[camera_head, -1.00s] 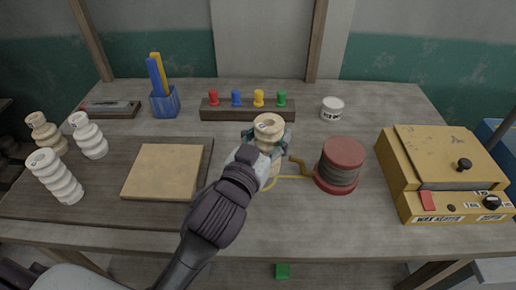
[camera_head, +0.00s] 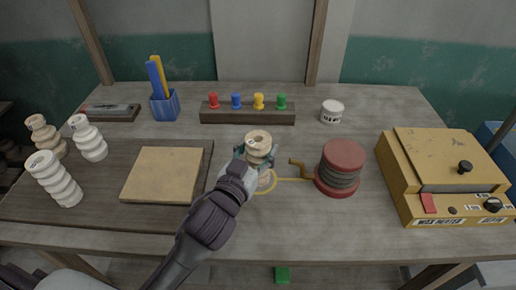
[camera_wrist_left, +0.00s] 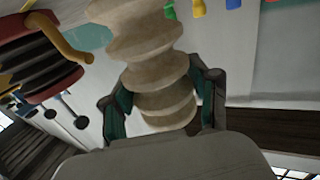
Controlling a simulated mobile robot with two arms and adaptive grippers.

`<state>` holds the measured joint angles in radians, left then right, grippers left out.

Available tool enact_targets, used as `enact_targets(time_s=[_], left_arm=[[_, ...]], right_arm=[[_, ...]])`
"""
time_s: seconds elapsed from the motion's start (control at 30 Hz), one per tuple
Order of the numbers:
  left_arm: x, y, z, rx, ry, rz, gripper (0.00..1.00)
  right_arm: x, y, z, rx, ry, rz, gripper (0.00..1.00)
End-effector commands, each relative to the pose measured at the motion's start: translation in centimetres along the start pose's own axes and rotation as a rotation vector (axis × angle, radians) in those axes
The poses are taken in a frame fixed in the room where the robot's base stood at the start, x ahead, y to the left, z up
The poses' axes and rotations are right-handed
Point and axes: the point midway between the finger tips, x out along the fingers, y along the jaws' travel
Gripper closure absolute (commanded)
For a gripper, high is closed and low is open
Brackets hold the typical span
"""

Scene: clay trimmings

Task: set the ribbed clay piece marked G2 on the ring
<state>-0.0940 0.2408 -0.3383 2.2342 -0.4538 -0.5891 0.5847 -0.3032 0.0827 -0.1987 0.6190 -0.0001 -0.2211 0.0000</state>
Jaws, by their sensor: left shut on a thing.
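A cream ribbed clay piece (camera_head: 258,138) is upright or nearly so in my left gripper (camera_head: 258,156), above the middle of the table. The mark on its top is too small to read. In the left wrist view, the gripper's two fingers (camera_wrist_left: 163,100) close on either side of the clay piece's ribs (camera_wrist_left: 158,72). A thin yellow ring (camera_head: 275,186) lies by the spool, partly hidden behind the gripper. A pale round surface shows inside it, below the held piece; I cannot tell whether the piece touches it. My right gripper is not in view.
A red-ended spool (camera_head: 342,168) with a brown handle stands close to the right of the ring. Several ribbed pieces (camera_head: 55,178) stand at the left, near a tan board (camera_head: 163,174). A peg rack (camera_head: 247,117) is behind; a yellow wax heater (camera_head: 445,165) is at right.

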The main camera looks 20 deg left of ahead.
Motion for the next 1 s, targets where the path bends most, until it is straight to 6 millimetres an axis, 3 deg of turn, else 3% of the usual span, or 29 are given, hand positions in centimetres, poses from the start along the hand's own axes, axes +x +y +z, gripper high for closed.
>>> enact_targets(time_s=[0.03, 0.07, 0.2, 0.63, 0.77, 1.0], left_arm=[[0.0, 0.0, 0.1, -0.001, 0.004, 0.000, 1.00], [0.0, 0.0, 0.2, -0.001, -0.001, 0.000, 0.36], [0.0, 0.0, 0.2, 0.000, -0.001, 0.000, 0.15], [-0.6, 0.0, 0.1, 0.000, -0.003, 0.000, 0.15], [-2.8, 0.0, 0.2, -0.002, -0.004, 0.000, 0.15], [-8.5, 0.0, 0.3, -0.003, -0.006, -0.001, 0.15]], right_arm=[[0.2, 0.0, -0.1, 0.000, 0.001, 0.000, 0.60], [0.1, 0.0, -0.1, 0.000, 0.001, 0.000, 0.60], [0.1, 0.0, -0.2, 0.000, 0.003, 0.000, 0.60], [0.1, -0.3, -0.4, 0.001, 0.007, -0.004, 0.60], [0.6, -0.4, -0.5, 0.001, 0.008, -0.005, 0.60], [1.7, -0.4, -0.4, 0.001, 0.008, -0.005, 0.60]])
